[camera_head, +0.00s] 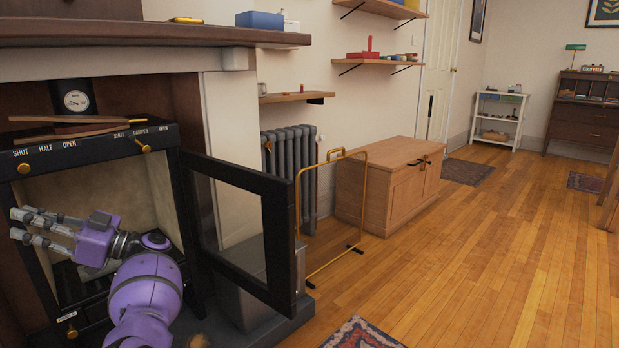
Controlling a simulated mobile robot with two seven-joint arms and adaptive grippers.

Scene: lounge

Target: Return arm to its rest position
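My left arm is purple and comes up from the bottom of the head view at the left. Its gripper (40,229) points left, in front of the open mouth of a black stove (95,148). The grey fingers look spread apart, with nothing seen between them. I cannot tell how deep the gripper sits in the stove opening. The stove's glass door (243,225) stands swung open to the right of my arm. My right gripper is not in this view.
A mantel shelf (130,34) runs above the stove. A grey metal bin (250,297) stands behind the door. A brass rail frame (298,215), a radiator (290,165) and a wooden cabinet (378,185) stand farther right. The wooden floor (480,260) at the right is mostly clear.

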